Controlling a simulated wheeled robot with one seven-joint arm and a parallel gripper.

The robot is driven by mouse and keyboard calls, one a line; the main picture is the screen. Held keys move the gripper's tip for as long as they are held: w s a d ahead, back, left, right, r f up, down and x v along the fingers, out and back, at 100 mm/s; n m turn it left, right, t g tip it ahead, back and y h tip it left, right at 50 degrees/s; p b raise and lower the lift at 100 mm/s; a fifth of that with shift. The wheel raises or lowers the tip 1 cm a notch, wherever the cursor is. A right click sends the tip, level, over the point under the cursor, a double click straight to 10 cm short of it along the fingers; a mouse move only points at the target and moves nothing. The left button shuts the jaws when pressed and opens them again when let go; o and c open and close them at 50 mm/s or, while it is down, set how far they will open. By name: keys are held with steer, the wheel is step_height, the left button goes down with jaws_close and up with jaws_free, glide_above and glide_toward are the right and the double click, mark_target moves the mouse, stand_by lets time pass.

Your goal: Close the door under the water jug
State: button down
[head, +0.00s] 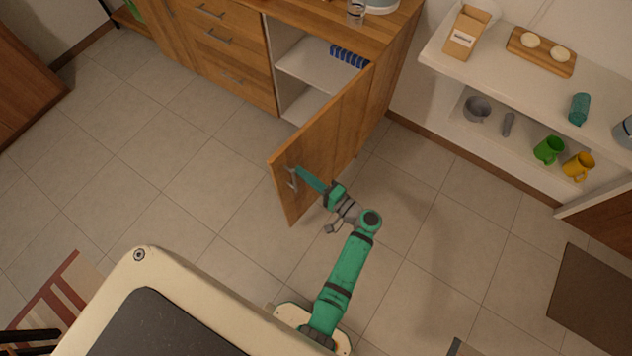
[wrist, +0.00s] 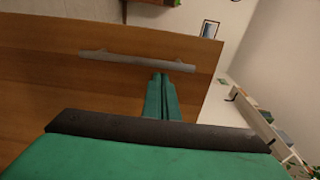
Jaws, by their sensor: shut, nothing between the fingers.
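The wooden cabinet door (head: 322,150) stands wide open, swung out from the right part of the wooden cabinet. Its metal bar handle (head: 292,178) is near the door's free edge; the handle also shows in the wrist view (wrist: 138,59). My gripper (head: 300,172) is shut and empty, its green fingers at the door face close to the handle. In the wrist view my fingertips (wrist: 172,78) lie just below the handle's right part; I cannot tell whether they touch it. The water jug may be the vessel cut off at the top edge (head: 382,5).
The open compartment (head: 305,62) holds a shelf with a blue item (head: 349,57). A glass (head: 356,12) stands on the cabinet top. White shelves (head: 505,72) with mugs are at the right. The tiled floor (head: 190,190) left of the door is clear.

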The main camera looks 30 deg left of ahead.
steer(key=shift+w+a, duration=0.2)
steer(key=shift+a, duration=0.95)
steer(key=shift+w+a, duration=0.1)
